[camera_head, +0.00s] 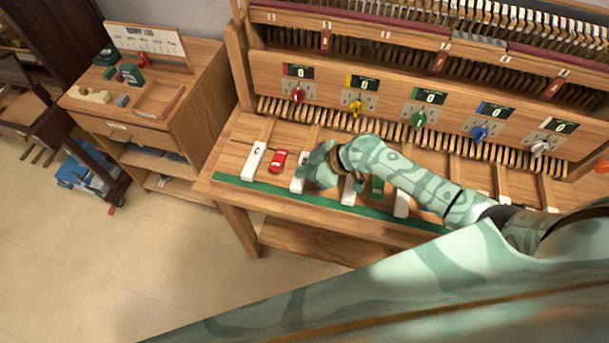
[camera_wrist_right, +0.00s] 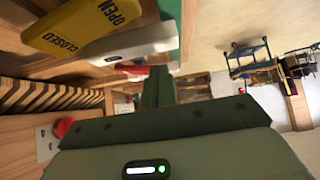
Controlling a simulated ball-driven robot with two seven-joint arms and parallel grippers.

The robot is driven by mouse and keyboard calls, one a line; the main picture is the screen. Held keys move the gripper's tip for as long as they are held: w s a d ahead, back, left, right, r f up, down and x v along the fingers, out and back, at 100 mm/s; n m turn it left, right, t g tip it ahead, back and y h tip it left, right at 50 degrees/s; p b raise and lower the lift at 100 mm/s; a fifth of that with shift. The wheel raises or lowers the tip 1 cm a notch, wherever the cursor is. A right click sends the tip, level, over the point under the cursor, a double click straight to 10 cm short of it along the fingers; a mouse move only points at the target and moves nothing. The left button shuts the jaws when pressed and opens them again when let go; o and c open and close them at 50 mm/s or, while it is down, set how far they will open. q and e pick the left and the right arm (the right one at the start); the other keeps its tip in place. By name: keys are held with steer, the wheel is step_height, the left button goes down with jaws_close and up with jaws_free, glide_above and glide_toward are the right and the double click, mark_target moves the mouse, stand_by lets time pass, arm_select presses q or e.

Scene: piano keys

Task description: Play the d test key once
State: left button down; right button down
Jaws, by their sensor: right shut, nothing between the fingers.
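A row of white keys lies on the wooden piano ledge. The leftmost key (camera_head: 254,160) carries a letter C. The second white key, in the d place (camera_head: 297,185), is partly covered by my right gripper (camera_head: 313,181) and its letter is not readable there. In the right wrist view a white key (camera_wrist_right: 132,42) lies between a yellow block (camera_wrist_right: 85,22) and a red block (camera_wrist_right: 136,69). My right gripper is shut and empty, low over the second key; I cannot tell whether it touches. My left gripper is out of view.
The red block (camera_head: 278,161) sits between the first two keys, and a green block (camera_head: 377,187) lies further right. Coloured knobs and counters reading 0 line the panel (camera_head: 340,73) behind. A wooden cabinet (camera_head: 205,100) stands left. A green strip (camera_head: 272,191) edges the ledge.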

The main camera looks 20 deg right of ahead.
mark_target(299, 181)
steer(key=shift+f, duration=1.05)
steer(key=shift+s+f+b, duration=0.15)
steer(key=shift+f+b, duration=0.5)
steer(key=shift+b, duration=0.1)
steer(key=shift+r+p, duration=0.85)
steer(key=shift+r, duration=0.15)
